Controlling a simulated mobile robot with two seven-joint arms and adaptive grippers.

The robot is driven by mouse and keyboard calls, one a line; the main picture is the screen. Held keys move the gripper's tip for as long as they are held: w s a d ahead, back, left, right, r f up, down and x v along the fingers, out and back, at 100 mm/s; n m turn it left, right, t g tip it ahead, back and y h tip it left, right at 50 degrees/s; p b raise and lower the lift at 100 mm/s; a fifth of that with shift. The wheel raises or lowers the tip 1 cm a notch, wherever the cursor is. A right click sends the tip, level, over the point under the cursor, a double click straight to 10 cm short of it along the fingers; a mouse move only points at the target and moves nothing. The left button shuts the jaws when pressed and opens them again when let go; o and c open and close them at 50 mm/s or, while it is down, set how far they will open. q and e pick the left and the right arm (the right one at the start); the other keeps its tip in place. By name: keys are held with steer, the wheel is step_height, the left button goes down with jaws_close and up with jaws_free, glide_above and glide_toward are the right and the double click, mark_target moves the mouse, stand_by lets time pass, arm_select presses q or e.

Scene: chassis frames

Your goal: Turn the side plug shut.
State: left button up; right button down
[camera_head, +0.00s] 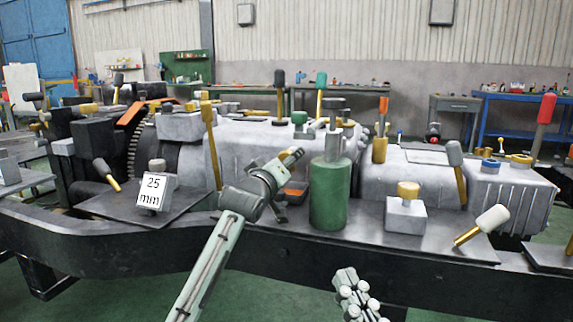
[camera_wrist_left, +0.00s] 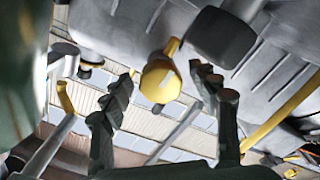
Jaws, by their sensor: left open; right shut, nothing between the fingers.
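I cannot tell for certain which part is the side plug. In the left wrist view a yellow knob (camera_wrist_left: 160,80) with a short stem shows between the fingers of my left gripper (camera_wrist_left: 168,92). The fingers are open, one on each side; I cannot tell whether they touch it. In the head view my left arm reaches up to the machine beside the green cylinder (camera_head: 328,195); its wrist hides what lies behind it, and its fingers are hard to make out. My right gripper (camera_head: 352,284) is shut and empty at the bottom, in front of the machine's frame.
A small block with a yellow cap (camera_head: 408,190) stands right of the green cylinder. A "25 mm" block (camera_head: 156,190) stands at left. Green floor is open in front.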

arm_select(q)
steer(key=shift+w, duration=0.2)
steer(key=shift+c, duration=0.6)
steer(key=c, duration=1)
steer(key=shift+c, duration=0.3)
